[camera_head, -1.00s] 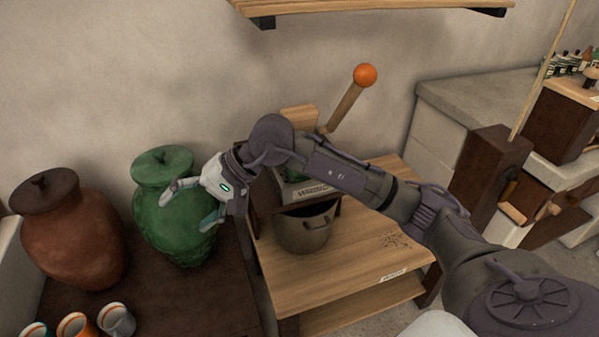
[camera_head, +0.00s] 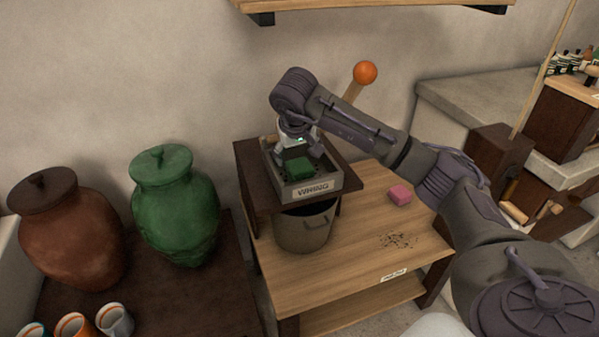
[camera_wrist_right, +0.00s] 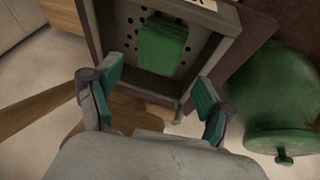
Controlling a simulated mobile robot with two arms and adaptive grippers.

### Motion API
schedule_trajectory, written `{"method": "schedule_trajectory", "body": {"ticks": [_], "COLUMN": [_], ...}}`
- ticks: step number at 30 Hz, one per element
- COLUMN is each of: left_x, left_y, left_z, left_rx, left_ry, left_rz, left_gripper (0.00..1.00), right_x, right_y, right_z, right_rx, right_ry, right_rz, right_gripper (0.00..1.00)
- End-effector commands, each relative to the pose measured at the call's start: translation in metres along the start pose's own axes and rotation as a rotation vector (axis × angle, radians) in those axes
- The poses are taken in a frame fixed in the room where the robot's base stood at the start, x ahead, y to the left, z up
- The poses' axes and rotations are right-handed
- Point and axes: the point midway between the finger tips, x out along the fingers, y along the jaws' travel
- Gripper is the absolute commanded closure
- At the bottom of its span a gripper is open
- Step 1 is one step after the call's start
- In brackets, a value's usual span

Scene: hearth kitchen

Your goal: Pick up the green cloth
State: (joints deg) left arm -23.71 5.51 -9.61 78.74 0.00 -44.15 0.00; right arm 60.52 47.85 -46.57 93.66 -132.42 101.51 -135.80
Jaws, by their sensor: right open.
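The green cloth (camera_head: 298,168) is a small folded block lying in the grey tray labelled WRING (camera_head: 325,185). In the right wrist view the cloth (camera_wrist_right: 163,46) lies on the tray's perforated floor, beyond the fingertips. My right gripper (camera_head: 297,150) is above the tray, pointing down, close over the cloth. In the right wrist view its two fingers (camera_wrist_right: 152,97) are spread wide with nothing between them. The head view does not show clearly how high the fingertips are above the cloth. My left gripper is not in view.
The tray sits on a dark raised stand (camera_head: 247,160) above a metal pot (camera_head: 303,232) on a wooden table (camera_head: 350,255). A pink block (camera_head: 399,195) and dark crumbs (camera_head: 397,240) are on the table. A green jar (camera_head: 175,210) and a brown jar (camera_head: 70,225) stand left. A shelf hangs above.

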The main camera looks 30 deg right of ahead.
Motion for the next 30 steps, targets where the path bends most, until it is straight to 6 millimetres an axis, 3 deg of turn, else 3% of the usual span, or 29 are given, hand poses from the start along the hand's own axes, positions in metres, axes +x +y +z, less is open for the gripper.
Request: {"method": "schedule_trajectory", "body": {"ticks": [5,13,22,30], "left_x": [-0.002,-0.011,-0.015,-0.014], "left_y": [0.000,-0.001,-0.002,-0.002], "left_z": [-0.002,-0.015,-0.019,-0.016], "left_rx": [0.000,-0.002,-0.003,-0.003], "left_ry": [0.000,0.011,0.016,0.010], "left_rz": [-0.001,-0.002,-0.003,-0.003], "left_gripper": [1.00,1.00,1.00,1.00], "right_x": [0.013,0.051,0.056,0.056], "right_y": [0.000,0.002,0.003,0.003], "right_z": [0.001,0.002,0.001,0.001], "right_rx": [0.001,0.001,0.000,0.000], "right_ry": [0.000,-0.001,0.002,0.002], "right_rz": [-0.001,-0.002,-0.001,-0.002], "right_gripper": [0.19,0.19,0.19,0.62]}}
